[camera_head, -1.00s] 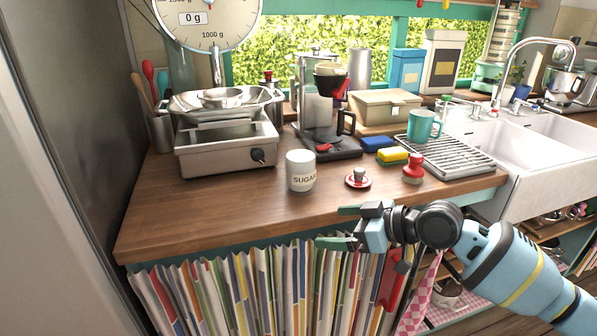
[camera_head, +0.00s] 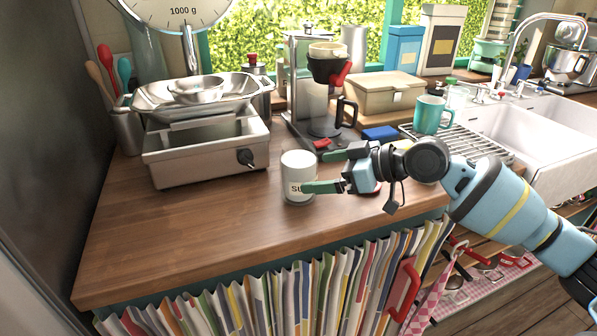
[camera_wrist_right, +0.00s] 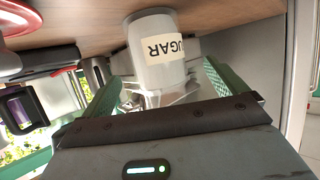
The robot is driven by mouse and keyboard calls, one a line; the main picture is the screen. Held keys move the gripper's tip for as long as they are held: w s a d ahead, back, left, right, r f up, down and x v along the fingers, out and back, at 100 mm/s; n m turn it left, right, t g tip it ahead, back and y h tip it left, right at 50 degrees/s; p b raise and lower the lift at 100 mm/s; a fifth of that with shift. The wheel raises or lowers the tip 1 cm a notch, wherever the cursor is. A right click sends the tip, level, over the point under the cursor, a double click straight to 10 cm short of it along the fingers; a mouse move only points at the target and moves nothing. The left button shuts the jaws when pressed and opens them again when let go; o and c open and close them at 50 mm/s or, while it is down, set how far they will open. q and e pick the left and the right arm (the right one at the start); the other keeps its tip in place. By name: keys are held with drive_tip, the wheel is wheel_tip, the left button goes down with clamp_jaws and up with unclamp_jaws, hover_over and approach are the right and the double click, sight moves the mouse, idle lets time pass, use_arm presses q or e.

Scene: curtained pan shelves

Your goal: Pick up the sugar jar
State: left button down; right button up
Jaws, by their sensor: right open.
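In the right wrist view the jar (camera_wrist_right: 158,62) shows upside down, between the two spread green fingers (camera_wrist_right: 165,85). Nothing is gripped, and contact cannot be told. My left gripper is out of view.
A scale (camera_head: 205,158) with a metal pan stands behind and left of the jar. A coffee maker (camera_head: 325,100) stands behind it. A red lid (camera_wrist_right: 20,18) shows near the gripper in the wrist view. The counter's front left (camera_head: 170,235) is clear.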

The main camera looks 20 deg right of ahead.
sight(299, 171)
drive_tip(key=shift+w+a+f, duration=0.25)
drive_tip(key=shift+w+a, duration=0.2)
drive_tip(key=shift+w, duration=0.05)
drive_tip(key=shift+w+a, duration=0.25)
drive_tip(key=x, duration=0.4)
drive_tip(key=shift+w+f+p, duration=0.2)
drive_tip(key=shift+p, duration=0.2)
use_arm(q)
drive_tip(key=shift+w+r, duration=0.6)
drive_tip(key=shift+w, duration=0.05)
use_arm(e)
drive_tip(key=c, duration=1.3)
drive_tip(key=shift+r, duration=0.15)
drive_tip(key=shift+c, duration=1.1)
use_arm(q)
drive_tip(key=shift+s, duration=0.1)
